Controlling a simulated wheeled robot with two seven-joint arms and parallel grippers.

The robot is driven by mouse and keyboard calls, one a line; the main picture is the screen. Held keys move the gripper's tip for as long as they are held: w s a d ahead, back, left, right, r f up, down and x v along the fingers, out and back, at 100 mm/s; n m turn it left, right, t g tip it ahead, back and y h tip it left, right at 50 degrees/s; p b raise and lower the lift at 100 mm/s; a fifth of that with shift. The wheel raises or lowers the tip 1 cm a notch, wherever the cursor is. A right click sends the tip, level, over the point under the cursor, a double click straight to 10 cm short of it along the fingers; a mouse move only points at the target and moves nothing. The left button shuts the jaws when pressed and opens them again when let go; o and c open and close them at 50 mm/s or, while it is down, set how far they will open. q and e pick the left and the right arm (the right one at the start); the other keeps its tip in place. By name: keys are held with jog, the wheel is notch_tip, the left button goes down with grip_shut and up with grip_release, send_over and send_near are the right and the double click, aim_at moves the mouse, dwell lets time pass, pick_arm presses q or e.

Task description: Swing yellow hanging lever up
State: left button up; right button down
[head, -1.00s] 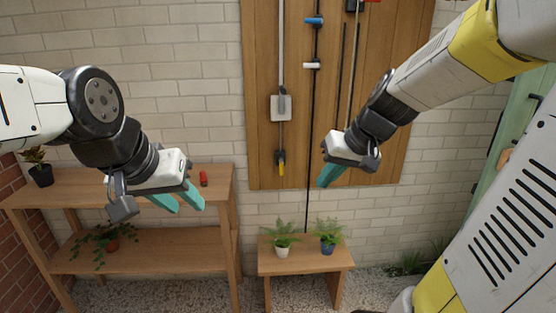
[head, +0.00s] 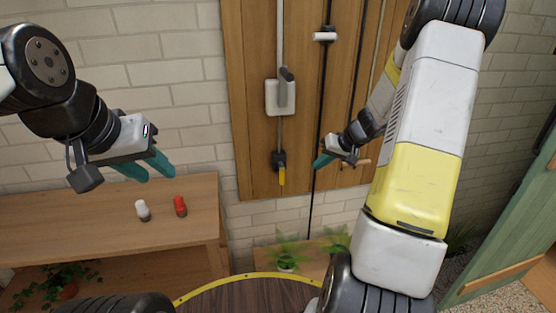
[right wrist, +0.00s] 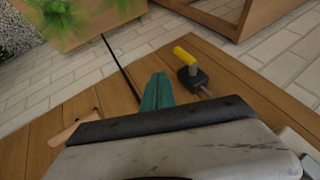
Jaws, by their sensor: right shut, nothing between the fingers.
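The yellow lever (head: 282,176) hangs down from a black block (head: 279,158) low on the wooden wall board. In the right wrist view the yellow lever (right wrist: 184,56) and its black block (right wrist: 193,78) lie just right of the fingers. My right gripper (head: 321,161) is shut and empty, to the right of the lever at about its height, with a gap between them in the picture. Its teal fingers (right wrist: 158,92) are together. My left gripper (head: 148,168) is open and empty, above the wooden shelf at the left, away from the lever.
A grey lever on a white plate (head: 280,96) sits above the yellow lever. A white-handled black rod (head: 325,37) runs down beside it. A wooden peg (head: 356,163) is right of my right gripper. A shelf (head: 60,215) with two small bottles and a low plant bench (head: 310,262) stand below.

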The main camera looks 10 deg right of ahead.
aim_at(281, 174)
jog(key=shift+w+f, duration=0.1)
jog(key=shift+w, duration=0.05)
jog(key=shift+f, duration=0.1)
jog(key=w+a+f, duration=0.5)
jog(key=a+f, duration=0.2)
jog(key=a, duration=0.1)
jog(key=shift+f, duration=0.4)
